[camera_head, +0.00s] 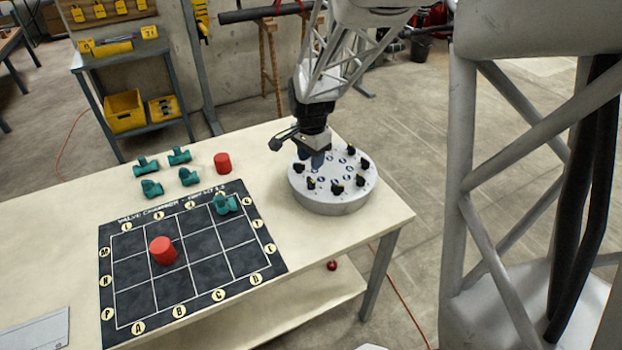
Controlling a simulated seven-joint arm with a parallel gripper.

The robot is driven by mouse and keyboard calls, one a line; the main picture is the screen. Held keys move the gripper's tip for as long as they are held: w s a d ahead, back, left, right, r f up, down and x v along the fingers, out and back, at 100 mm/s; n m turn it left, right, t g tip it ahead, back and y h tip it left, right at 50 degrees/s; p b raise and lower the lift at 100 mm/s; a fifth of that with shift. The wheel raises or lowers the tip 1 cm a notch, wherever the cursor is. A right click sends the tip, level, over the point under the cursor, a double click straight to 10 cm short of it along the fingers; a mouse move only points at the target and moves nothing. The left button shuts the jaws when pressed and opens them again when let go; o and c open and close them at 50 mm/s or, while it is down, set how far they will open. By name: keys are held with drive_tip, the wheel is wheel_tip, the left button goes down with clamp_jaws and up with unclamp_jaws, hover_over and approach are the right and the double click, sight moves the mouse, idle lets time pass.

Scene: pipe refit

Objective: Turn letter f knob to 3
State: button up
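A round, light grey dial box (331,205) stands at the right end of the table. Its top carries several black knobs (337,187) with light pointer marks, set in a ring, and small blue-marked discs. The letters and numbers are too small to read, so I cannot tell which knob is f or where it points. My gripper (317,163) points down over the back left part of the dial box, at or just above its top. It hides part of the top there. I cannot tell whether its fingers are open or shut, or whether they touch a knob.
A black lettered grid board (190,262) lies left of the dial box, with a red cylinder (163,251) and a green pipe fitting (225,205) on it. More green fittings (189,177) and another red cylinder (222,163) stand behind it. The table's right edge is close to the dial box.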

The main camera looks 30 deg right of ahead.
sight(311, 179)
drive_tip(key=n, duration=0.6)
drive_tip(key=shift+n, duration=0.4)
drive_tip(key=n, duration=0.7)
drive_tip(key=shift+n, duration=0.4)
drive_tip(key=shift+f, duration=3.9)
drive_tip(key=shift+c, duration=0.4)
clamp_jaws()
